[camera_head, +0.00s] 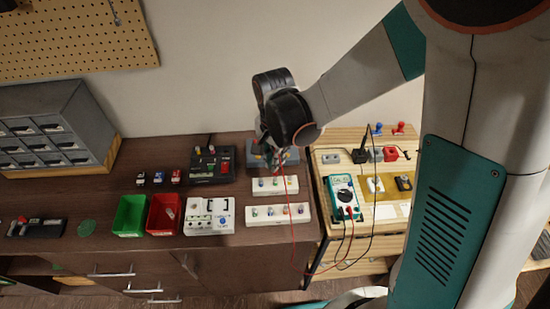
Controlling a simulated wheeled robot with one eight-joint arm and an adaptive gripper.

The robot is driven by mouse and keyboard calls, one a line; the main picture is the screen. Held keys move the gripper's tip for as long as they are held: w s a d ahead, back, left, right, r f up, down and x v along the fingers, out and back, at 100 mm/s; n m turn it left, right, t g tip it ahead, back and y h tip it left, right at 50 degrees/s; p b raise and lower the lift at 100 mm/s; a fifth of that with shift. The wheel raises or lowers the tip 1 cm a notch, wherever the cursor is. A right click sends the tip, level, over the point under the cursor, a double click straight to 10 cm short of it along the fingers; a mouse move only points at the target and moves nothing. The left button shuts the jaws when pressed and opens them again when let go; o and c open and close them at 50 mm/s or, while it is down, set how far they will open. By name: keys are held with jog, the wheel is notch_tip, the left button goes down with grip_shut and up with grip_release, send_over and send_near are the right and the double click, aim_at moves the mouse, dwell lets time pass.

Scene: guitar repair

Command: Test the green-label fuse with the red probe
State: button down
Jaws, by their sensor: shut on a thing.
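My gripper (268,157) points down above the dark bench, just behind the white fuse racks. It is shut on the red probe, which is mostly hidden by the fingers. A thin red lead (292,225) hangs from the gripper and loops to the teal multimeter (343,193) on the wooden bench. A back white rack (292,186) and a front white rack (303,216) hold several small fuses with coloured labels. The labels are too small to tell surely which fuse is green. I cannot tell whether the probe touches anything.
A grey device (290,157) stands behind the gripper. Left of the racks are a white panel (196,226), a red bin (156,225), a green bin (123,225) and a black unit (203,180). A black cable (371,200) loops by the multimeter. Bare bench (60,195) lies left.

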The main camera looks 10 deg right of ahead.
jog(key=shift+f+b, duration=0.55)
dwell(1.2)
dwell(1.9)
jog(key=shift+r+p, duration=1.95)
jog(key=shift+r, duration=1.1)
